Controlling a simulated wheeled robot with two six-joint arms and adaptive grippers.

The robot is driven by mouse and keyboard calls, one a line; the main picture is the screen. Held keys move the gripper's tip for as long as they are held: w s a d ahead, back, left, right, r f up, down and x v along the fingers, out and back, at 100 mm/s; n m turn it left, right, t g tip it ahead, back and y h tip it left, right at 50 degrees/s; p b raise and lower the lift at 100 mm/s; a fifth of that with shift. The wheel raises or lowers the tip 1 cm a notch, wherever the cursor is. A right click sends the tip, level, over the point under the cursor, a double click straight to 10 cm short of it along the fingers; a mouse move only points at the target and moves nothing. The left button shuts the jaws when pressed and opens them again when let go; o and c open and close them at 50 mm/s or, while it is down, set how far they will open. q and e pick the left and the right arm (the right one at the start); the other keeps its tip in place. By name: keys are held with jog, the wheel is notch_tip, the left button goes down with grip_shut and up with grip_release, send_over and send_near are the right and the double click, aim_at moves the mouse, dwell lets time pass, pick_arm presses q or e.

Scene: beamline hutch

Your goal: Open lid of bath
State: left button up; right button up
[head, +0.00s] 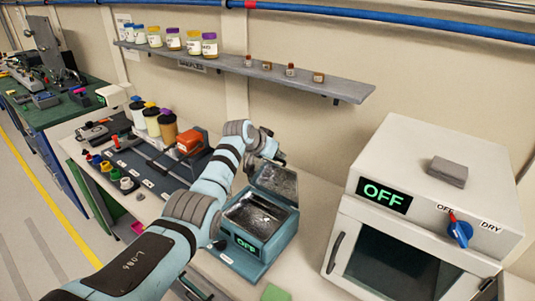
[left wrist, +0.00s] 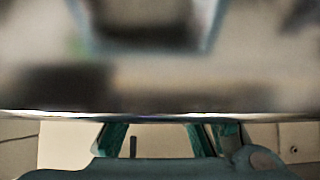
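The bath (head: 258,250) is a teal box with a green OFF display, standing on the bench in the middle of the head view. Its lid (head: 276,181) is raised and leans up at the back, so the metallic inside shows. My left gripper (head: 274,147) is just above and behind the raised lid's top edge. Its dark fingertips look apart, with nothing seen between them. Contact with the lid cannot be told. In the left wrist view a blurred, shiny surface fills the upper part, above teal gripper parts. My right gripper is not in view.
A white oven (head: 410,215) with an OFF display and a blue knob stands right of the bath. Left are brown-and-white bottles (head: 152,122) and a dark tray. A wall shelf (head: 250,68) with jars runs above. A green block (head: 276,292) lies in front.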

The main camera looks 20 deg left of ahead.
pick_arm(q)
jog(key=o, duration=0.3)
jog(key=shift+d, duration=0.55)
jog(key=o, duration=0.7)
jog(key=shift+d+r, duration=0.15)
jog(key=shift+d, duration=0.45)
jog(key=shift+c, duration=0.2)
jog(key=o, duration=0.6)
jog(key=shift+d+r, duration=0.2)
jog(key=shift+d, duration=0.05)
jog(key=shift+c, duration=0.2)
jog(key=a+v, duration=0.1)
jog(key=v, duration=1.1)
jog(key=shift+s+a, duration=0.2)
jog(key=shift+s, duration=0.05)
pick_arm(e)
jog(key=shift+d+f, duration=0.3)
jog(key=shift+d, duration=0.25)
pick_arm(q)
jog(key=shift+f, duration=0.15)
